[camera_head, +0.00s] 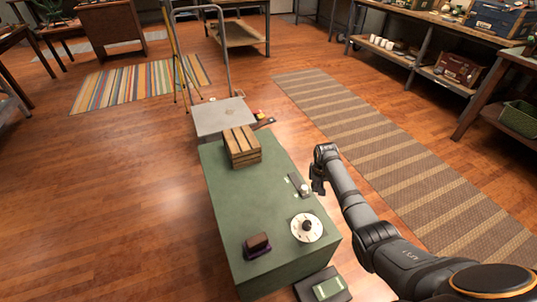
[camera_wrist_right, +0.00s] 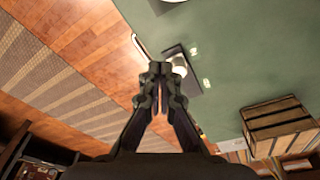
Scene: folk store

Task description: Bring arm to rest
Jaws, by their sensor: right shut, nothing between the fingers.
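My right arm comes in from the lower right in the head view, stretched forward beside the green-topped table (camera_head: 225,205). Its gripper (camera_head: 318,184) hangs just off the table's right edge, next to a small dark tray (camera_head: 297,183) with a whitish item on it. In the right wrist view the gripper's fingers (camera_wrist_right: 161,70) are together with nothing between them. The tray (camera_wrist_right: 187,77) lies beyond the fingertips there and is partly hidden by them. My left gripper is in neither view.
On the table stand a slatted wooden crate (camera_head: 243,147), a white round dial (camera_head: 307,227) and a brown block on a dark base (camera_head: 257,244). A grey platform cart (camera_head: 222,117) adjoins the far end. A striped brown rug (camera_head: 400,155) lies on the floor to the right.

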